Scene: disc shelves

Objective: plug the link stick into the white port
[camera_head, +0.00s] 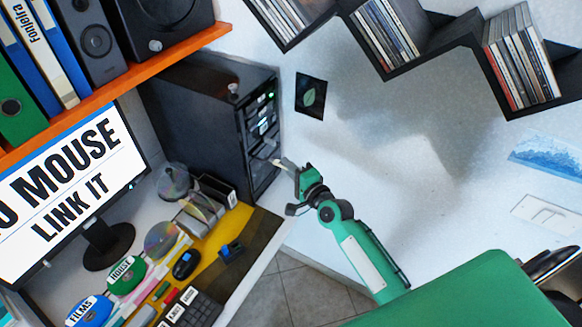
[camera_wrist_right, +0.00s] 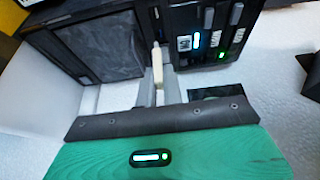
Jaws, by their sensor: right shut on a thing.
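The link stick (camera_wrist_right: 160,62) is a pale, cream-coloured stick with a darker tip, pointing towards the front of the black computer tower (camera_head: 205,110). My right gripper (camera_head: 285,165) is shut on the stick, just right of the tower's lower front in the head view. In the right wrist view its grey fingers (camera_wrist_right: 159,88) clasp the stick from both sides. The stick's tip is close to the tower front; I cannot tell whether it touches. The tower front has lit slots, one white-cyan (camera_wrist_right: 196,40) and one green (camera_wrist_right: 222,55). I cannot make out which port is the white one. My left gripper is not in view.
A monitor (camera_head: 60,205) reading "MOUSE LINK IT" stands left on the desk. A black mouse (camera_head: 186,264), discs (camera_head: 162,240) and a keyboard (camera_head: 195,312) lie below the tower. An orange shelf (camera_head: 130,80) overhangs the desk. Disc shelves (camera_head: 430,45) hang upper right.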

